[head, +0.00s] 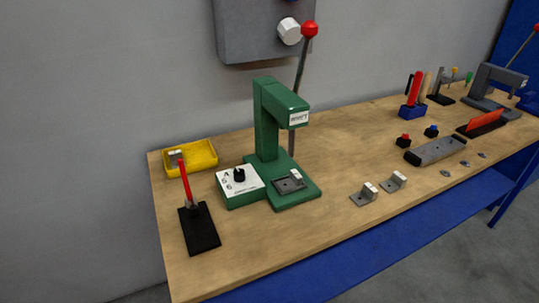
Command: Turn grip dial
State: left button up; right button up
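The grip dial is a black knob (239,174) on the white top of a green box (240,188). The box has markings beside the knob, too small to read surely. It stands to the left of a green lever press (281,140), close to the press base. The press has a long grey lever with a red ball (309,29), standing raised. A small grey metal part (291,183) with a light block sits on the press base. Neither of my grippers shows in the head view.
A yellow tray (205,160) holds a grey part at the back left. A red-handled tool stands on a black plate (201,231). Two grey brackets (363,195) (393,181) lie right of the press. A grey wall box (258,50) with a white knob hangs above. The front-centre tabletop is clear.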

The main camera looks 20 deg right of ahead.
aim_at(238, 174)
jog(key=i+l+z, duration=0.1)
jog(key=i+l, duration=0.2)
jog(key=l, duration=0.2)
jog(key=i+l+z, duration=0.15)
jog(key=i+l, duration=0.2)
jog(key=l, duration=0.15)
jog(key=k, duration=0.8)
